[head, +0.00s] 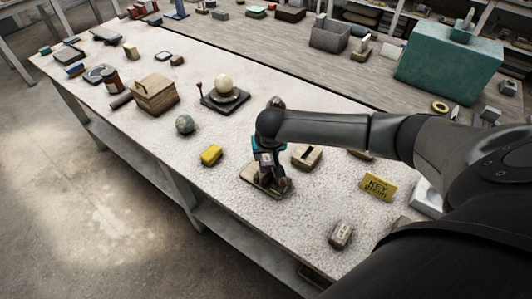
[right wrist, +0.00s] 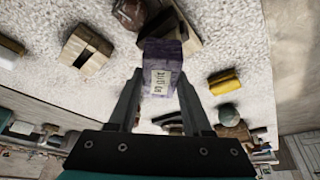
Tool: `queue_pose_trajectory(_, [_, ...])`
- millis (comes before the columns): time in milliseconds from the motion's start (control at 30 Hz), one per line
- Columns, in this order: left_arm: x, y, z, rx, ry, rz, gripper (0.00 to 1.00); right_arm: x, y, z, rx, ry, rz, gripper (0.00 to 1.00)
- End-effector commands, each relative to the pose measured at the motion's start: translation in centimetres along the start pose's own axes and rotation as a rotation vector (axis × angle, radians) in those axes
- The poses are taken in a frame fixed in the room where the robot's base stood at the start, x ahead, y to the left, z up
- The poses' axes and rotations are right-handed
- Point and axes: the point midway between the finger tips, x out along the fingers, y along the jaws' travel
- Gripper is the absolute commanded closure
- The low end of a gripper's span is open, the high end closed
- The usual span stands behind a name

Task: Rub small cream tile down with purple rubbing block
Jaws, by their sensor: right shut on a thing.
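The small cream tile (head: 249,178) looks like a thin beige slab lying flat on the speckled white bench, partly covered by my right gripper (head: 271,180). In the right wrist view the purple rubbing block (right wrist: 162,58), with a pale label, sits between the fingers of my right gripper (right wrist: 160,85), which is shut on it. In the head view the gripper is over the tile. The block is mostly hidden there, and I cannot tell whether it touches the tile. My left gripper is not in view.
Close by are a yellow block (head: 211,154), a small grey-green sphere (head: 184,124), a slotted wooden block (head: 306,157) and a yellow sign (head: 378,186). A wooden box (head: 155,94) and a cream ball on a stand (head: 224,82) are farther left. The bench front left of the tile is clear.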

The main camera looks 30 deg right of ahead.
Motion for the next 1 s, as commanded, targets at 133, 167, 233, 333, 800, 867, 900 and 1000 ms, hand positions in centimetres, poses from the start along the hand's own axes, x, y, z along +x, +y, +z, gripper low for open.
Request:
queue_pose_trajectory(133, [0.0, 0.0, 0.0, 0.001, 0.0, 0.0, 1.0, -0.1, 0.0, -0.1, 0.001, 0.002, -0.001, 1.0])
queue_pose_trajectory(167, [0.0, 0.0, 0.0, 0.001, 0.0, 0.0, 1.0, -0.1, 0.0, -0.1, 0.001, 0.002, -0.001, 1.0])
queue_pose_trajectory(233, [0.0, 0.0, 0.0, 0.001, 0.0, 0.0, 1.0, -0.1, 0.0, -0.1, 0.001, 0.002, -0.001, 1.0])
queue_pose_trajectory(333, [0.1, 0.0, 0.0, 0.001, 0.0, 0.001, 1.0, 0.1, 0.0, -0.1, 0.001, 0.002, -0.001, 1.0])
queue_pose_trajectory(800, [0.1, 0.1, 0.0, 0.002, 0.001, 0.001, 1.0, 0.5, 0.0, 0.3, 0.001, 0.0, 0.0, 1.0])
queue_pose_trajectory(867, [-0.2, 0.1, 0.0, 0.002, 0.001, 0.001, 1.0, 0.3, 0.0, 0.4, 0.001, -0.001, 0.0, 1.0])
queue_pose_trajectory(900, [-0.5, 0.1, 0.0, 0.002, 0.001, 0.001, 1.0, 0.2, 0.0, 0.5, 0.0, -0.001, 0.0, 1.0])
queue_pose_trajectory(1000, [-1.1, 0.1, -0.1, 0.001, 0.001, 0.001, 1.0, 0.0, 0.0, 0.9, 0.0, -0.001, -0.001, 1.0])
